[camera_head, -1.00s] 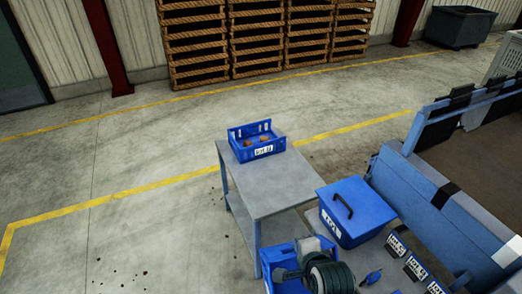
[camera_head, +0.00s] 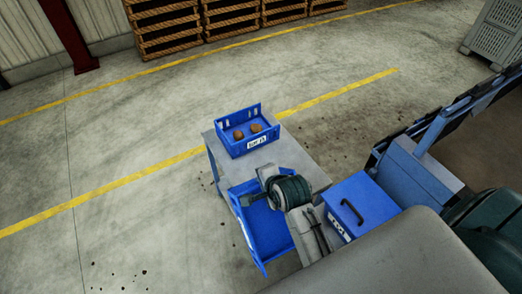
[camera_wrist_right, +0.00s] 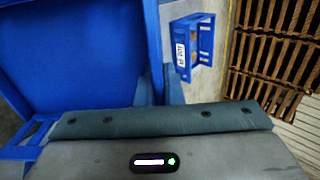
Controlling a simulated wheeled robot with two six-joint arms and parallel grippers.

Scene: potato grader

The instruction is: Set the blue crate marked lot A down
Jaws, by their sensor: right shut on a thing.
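My right gripper (camera_head: 263,188) is shut on the wall of a blue crate (camera_head: 266,234), which looks empty and tilted. In the head view this crate overlaps the near end of a grey table (camera_head: 299,160); I cannot tell whether it touches the table. Its label is not visible. In the right wrist view the held crate (camera_wrist_right: 70,60) fills the left side, and the fingertips are hidden. Another blue crate (camera_head: 233,149), with a white lot label and two potatoes, sits on the table's far end; it also shows in the wrist view (camera_wrist_right: 204,38). My left gripper is out of view.
A lidded blue box (camera_head: 362,200) with a dark handle stands right of the table, close to my right arm. A blue-framed machine (camera_head: 420,172) is further right. Bare table shows right of the labelled crate. Floor left of the table is clear.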

